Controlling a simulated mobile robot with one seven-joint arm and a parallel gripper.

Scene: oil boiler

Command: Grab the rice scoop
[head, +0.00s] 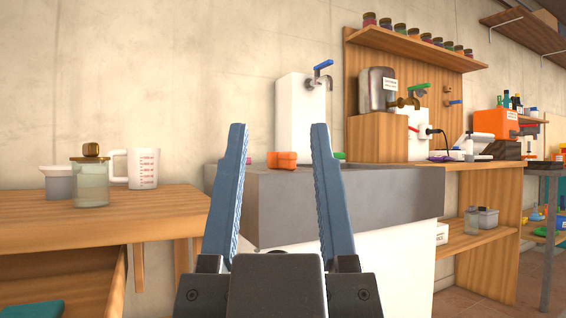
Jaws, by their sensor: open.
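I cannot make out a rice scoop in the head view. My gripper (279,130) is open and empty. Its two blue fingers point upward in the middle of the picture, well apart, in front of the grey sink (390,200). An orange block-like item (282,160) shows between the fingers, on the sink's rim behind them. The fingers hide parts of the sink and wall.
A wooden table (90,225) at left holds a glass jar (91,182), a measuring cup (142,168) and a grey container (57,182). A wooden counter (485,185) with equipment stands at right. A shelf of small jars (415,44) hangs above.

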